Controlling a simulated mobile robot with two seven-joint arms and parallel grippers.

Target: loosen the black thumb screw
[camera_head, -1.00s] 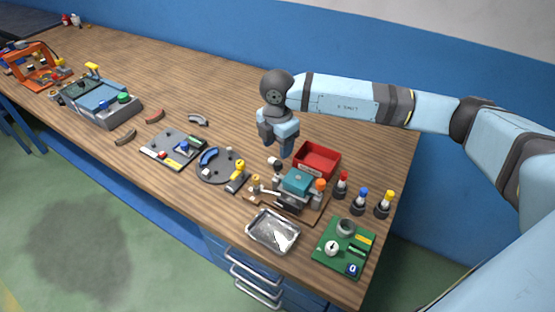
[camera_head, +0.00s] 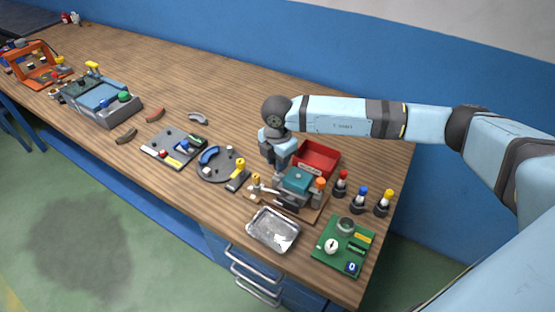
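A small dark knob, probably the black thumb screw, shows on this side of the fixture in the earlier frame; the gripper now covers that spot. I cannot tell whether the fingers touch it or how far apart they are. The fixture also has an orange knob (camera_head: 319,183) on its right and a dark bar in front. My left gripper is not in view.
A red bin (camera_head: 318,158) stands just behind the fixture, close to the gripper. A metal tray (camera_head: 273,230) and a green board (camera_head: 343,246) lie in front. Red, blue and yellow-topped posts (camera_head: 358,200) stand to the right. A round grey plate (camera_head: 217,172) lies to the left.

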